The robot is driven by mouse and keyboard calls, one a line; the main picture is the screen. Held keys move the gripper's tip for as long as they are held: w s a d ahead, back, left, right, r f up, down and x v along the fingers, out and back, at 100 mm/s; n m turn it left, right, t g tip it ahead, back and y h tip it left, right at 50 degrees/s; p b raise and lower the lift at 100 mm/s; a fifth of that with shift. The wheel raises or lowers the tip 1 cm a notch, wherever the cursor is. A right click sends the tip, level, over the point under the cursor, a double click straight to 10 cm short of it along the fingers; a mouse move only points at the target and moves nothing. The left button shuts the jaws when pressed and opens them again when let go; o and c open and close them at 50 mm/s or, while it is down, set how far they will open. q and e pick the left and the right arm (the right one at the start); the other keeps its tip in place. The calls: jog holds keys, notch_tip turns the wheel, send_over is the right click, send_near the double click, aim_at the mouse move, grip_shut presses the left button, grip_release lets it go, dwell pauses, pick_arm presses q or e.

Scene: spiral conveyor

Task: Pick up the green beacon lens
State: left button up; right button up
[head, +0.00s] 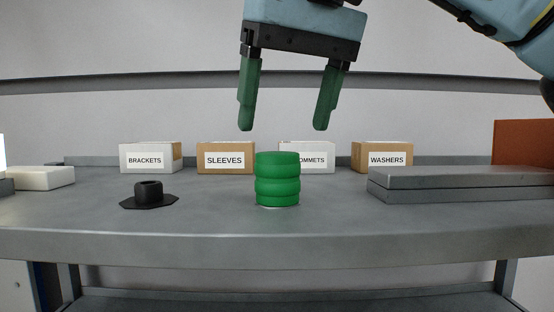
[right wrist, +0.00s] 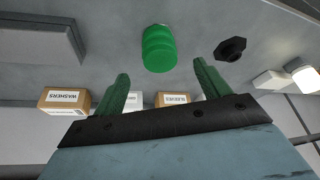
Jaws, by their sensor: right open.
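The green beacon lens (head: 277,180) is a ribbed green cylinder standing upright on the grey bench near the middle of the head view. It also shows in the right wrist view (right wrist: 159,49), ahead of the fingertips. My right gripper (head: 283,128) is open and empty above the lens, its two green fingers pointing down and spread wider than the lens. It also shows in the right wrist view (right wrist: 160,68), with the lens apart from both fingers. My left gripper is not in view.
A black flanged part (head: 148,194) lies left of the lens. Boxes labelled brackets (head: 150,146), sleeves (head: 226,146), grommets and washers (head: 383,146) line the back. Grey slabs (head: 460,190) lie at right, a white block (head: 45,178) at left. Bench around the lens is clear.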

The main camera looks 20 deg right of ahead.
aim_at(279, 153)
jog(key=x, duration=0.6)
jog(key=shift+w+f, duration=0.15)
jog(key=shift+w, duration=0.1)
jog(key=shift+w+f, duration=0.25)
jog(key=shift+f, duration=0.4)
jog(key=shift+w+f, duration=0.1)
jog(key=shift+f, duration=0.1)
jog(key=c, duration=1.2)
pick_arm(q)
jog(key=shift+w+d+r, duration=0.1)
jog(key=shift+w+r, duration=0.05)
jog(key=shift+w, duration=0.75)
pick_arm(e)
jog(key=shift+o, duration=0.2)
jog(key=shift+r, duration=0.1)
pick_arm(q)
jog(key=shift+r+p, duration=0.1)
jog(key=shift+p, duration=0.2)
pick_arm(e)
jog(key=shift+r, duration=0.15)
